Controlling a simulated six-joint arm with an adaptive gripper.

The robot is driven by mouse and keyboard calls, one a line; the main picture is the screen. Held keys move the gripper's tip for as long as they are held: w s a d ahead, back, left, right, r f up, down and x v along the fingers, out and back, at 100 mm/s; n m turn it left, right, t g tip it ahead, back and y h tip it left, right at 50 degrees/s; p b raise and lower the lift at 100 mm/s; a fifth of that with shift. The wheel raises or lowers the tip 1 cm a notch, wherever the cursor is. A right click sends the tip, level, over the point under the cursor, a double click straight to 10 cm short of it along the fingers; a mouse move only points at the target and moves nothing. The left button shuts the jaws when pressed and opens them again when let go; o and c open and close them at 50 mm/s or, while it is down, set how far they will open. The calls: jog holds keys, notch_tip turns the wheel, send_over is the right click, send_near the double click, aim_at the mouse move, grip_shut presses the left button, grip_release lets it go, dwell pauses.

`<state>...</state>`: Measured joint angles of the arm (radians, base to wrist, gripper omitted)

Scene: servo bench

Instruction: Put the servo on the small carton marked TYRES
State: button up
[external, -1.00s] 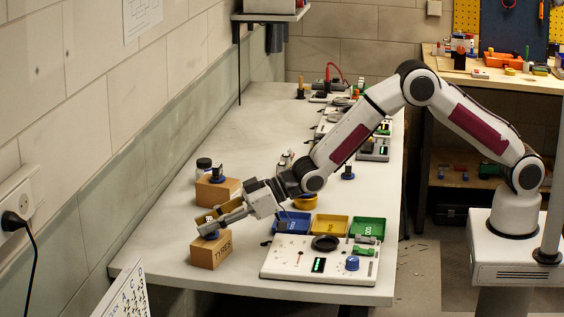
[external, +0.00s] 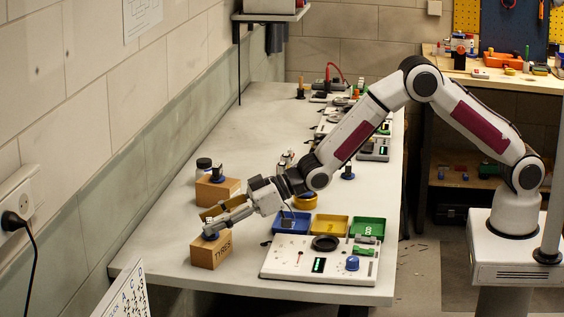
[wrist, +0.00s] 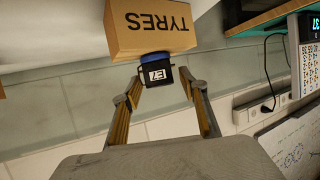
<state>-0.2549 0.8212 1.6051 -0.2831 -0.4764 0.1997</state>
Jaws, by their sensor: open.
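The servo, a small black block with a white mark and a blue part (wrist: 157,72), sits at the top of the small brown carton marked TYRES (wrist: 150,22). In the external view the carton (external: 212,253) stands at the bench's front left, and the servo there is mostly hidden by my fingers. My gripper (wrist: 161,82) is open, with one finger on each side of the servo. Gaps show between the fingertips and the servo. In the external view my gripper (external: 212,225) reaches down over the carton top from the right.
A second brown carton (external: 217,192) with a dark object on it stands just behind, beside a dark jar (external: 203,164). Blue (external: 292,223), yellow (external: 331,226) and green (external: 368,229) trays and a white panel (external: 300,265) lie to the right. Bare bench lies between the cartons and panel.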

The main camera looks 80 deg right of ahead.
jog(key=v, duration=1)
jog(key=shift+s+r, duration=0.15)
jog(key=shift+s, duration=0.1)
dwell(0.6)
jog(key=shift+d+r, duration=0.1)
jog(key=shift+d, duration=0.05)
jog(key=s+d+r+m+g+h, duration=0.1)
jog(key=s+d+r+g+h, duration=0.1)
jog(key=s+d+r, duration=0.6)
jog(key=s+d+r+m+g+h, duration=0.1)
jog(key=s+d+r+m+h, duration=0.2)
jog(key=s+d, duration=0.55)
jog(key=s+d+g, duration=0.3)
jog(key=s+g, duration=0.1)
jog(key=s, duration=2.5)
jog(key=shift+s+f+m, duration=0.15)
jog(key=shift+f+m, duration=0.1)
jog(key=shift+m, duration=0.05)
